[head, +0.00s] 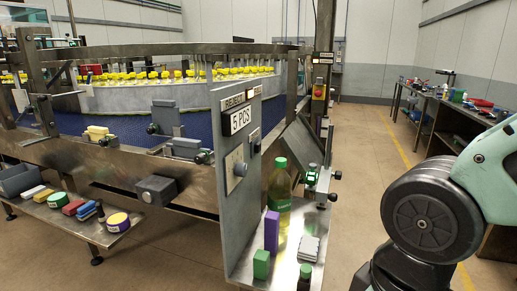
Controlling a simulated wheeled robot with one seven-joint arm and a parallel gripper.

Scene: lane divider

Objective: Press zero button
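A grey upright control panel (240,190) stands in the middle of the head view. A small dark part (256,146) sticks out at the panel's right edge. I cannot tell which control, if any, is the zero button. My arm shows at the right, well apart from the panel. My gripper is not in view.
A metal shelf (305,225) beside the panel holds a green-capped bottle (279,195), a purple block (271,231) and a green block (261,264). A conveyor (110,124) with yellow-capped bottles lies behind. A low left shelf (85,228) holds coloured items. Floor is open between shelf and arm.

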